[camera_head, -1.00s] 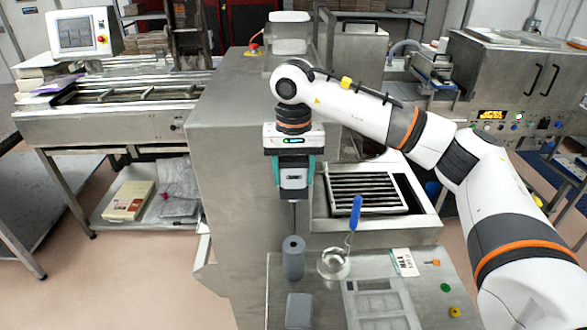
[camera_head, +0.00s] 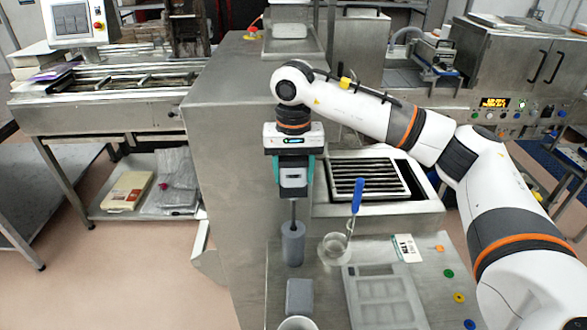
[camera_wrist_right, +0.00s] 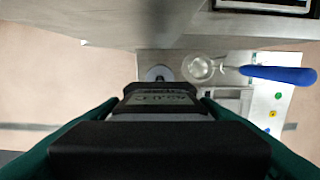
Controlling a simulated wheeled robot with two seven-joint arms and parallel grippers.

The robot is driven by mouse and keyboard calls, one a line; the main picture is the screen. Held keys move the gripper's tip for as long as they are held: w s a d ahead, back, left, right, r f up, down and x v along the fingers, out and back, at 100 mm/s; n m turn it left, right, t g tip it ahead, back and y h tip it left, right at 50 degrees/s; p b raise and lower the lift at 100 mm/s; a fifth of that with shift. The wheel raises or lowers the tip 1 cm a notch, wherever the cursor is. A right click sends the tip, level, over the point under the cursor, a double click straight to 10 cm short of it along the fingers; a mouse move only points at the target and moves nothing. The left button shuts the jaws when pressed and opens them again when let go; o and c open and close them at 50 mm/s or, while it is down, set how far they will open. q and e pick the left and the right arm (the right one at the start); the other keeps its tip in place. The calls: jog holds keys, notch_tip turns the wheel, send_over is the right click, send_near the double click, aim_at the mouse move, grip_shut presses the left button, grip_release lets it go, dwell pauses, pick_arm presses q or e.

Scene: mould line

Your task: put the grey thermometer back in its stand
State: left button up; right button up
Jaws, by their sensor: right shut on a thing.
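My right gripper (camera_head: 293,190) points straight down and is shut on the grey thermometer. The thermometer's thin dark stem (camera_head: 293,212) hangs upright below the jaws. A grey upright cylinder (camera_head: 292,246), which looks like the stand, stands directly below on the steel counter. The stem reaches its top in the picture; I cannot tell whether the tip is inside. In the right wrist view the round top of the stand (camera_wrist_right: 158,73) shows just beyond the gripper body, which hides most of the thermometer. My left gripper is not in view.
A ladle with a blue handle (camera_head: 357,195) and round bowl stands right of the stand. A grey block (camera_head: 299,297) and white cup rim (camera_head: 297,323) lie nearer. A pale moulded tray (camera_head: 385,300), small card (camera_head: 407,248) and coloured discs are to the right.

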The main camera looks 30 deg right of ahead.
jog(key=shift+f+b, duration=3.9)
jog(key=shift+f, duration=1.15)
jog(key=o, duration=1.1)
notch_tip(320, 180, up, 12)
jog(key=shift+b, duration=0.7)
